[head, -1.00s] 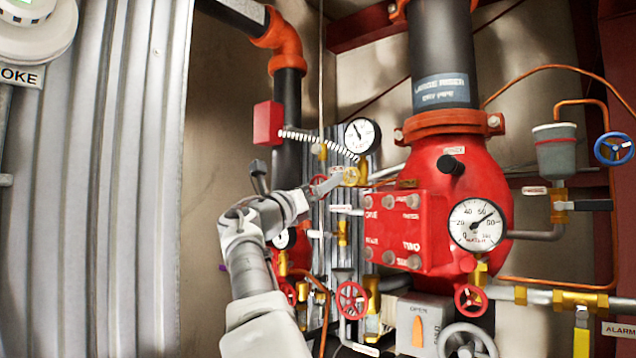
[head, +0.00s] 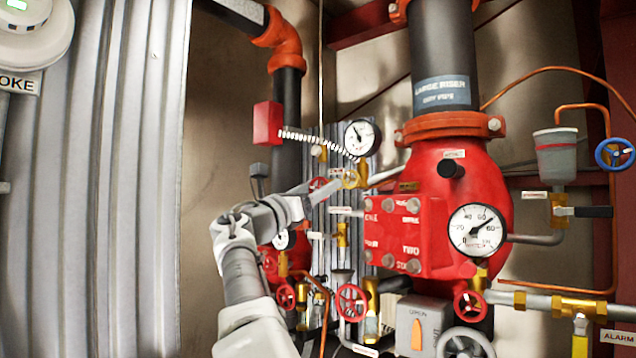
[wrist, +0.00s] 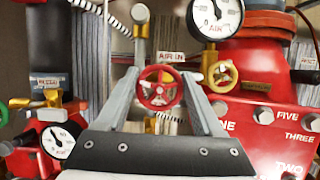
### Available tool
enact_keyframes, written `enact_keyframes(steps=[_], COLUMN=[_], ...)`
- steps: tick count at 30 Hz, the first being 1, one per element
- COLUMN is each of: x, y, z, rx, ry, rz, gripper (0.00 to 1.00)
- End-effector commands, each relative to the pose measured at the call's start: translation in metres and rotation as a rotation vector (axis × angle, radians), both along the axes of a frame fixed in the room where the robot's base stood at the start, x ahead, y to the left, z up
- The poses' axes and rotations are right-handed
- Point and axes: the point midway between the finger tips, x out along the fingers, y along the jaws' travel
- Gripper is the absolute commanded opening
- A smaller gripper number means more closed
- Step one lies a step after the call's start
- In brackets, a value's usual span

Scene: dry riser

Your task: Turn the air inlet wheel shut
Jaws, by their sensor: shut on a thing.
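The air inlet wheel (wrist: 159,90) is a small red spoked handwheel below the "AIR IN" label (wrist: 171,56) in the wrist view. My gripper (wrist: 158,80) has one finger on each side of it and is shut on its rim. In the head view a piece of the red wheel (head: 318,184) shows beside my gripper (head: 335,183), and the arm hides much of it. The exact finger contact is hard to make out.
A small gauge (wrist: 58,142) is at lower left. Corrugated panel (head: 90,180) fills the left.

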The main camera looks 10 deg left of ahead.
Motion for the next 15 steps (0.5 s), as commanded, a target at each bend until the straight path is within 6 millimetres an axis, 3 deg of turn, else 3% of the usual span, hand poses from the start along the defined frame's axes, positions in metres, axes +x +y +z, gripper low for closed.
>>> enact_keyframes(steps=[13,14,15], x=[-0.0007,-0.0007,-0.0007], y=[-0.0003,-0.0003,-0.0003], z=[0.0009,0.0009,0.0009], rx=[0.067,0.067,0.067], ry=[-0.043,-0.043,-0.042], rz=[0.001,0.001,0.001], gripper=[0.13,0.74,0.81])
